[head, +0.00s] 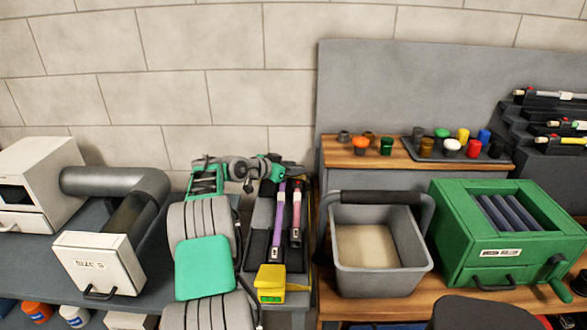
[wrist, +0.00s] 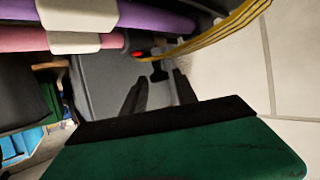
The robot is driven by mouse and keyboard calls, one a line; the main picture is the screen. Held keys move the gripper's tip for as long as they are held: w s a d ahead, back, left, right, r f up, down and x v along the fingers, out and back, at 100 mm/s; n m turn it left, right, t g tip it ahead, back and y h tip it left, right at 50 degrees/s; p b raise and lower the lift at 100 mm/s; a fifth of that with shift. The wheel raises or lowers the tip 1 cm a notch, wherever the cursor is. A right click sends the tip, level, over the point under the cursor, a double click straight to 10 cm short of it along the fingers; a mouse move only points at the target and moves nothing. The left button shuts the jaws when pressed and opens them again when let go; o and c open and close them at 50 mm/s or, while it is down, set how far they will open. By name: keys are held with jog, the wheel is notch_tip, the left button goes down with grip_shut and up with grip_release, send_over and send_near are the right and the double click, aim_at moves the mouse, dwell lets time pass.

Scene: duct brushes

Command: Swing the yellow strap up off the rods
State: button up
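A purple rod (head: 279,213) and a pink rod (head: 296,212) lie side by side on a dark rack (head: 262,217). Both rods also show at the upper left in the wrist view, each with a pale band. The yellow strap (wrist: 220,32) curves across the top right of the wrist view, beside the rod ends. I cannot see it crossing the rods there. In the head view only a thin yellow edge shows along the rack's right side. My gripper (wrist: 158,88) has its two dark fingers apart with nothing between them, a little short of the strap. In the head view it is at the rack's far end, partly hidden.
A yellow block (head: 270,284) sits at the rack's near end. A grey bin (head: 383,279) and green box (head: 505,240) stand to the right. A grey duct (head: 118,182) and white drawer (head: 97,264) are at the left. The wall is close behind.

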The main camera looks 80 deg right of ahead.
grip_shut()
dwell(1.1)
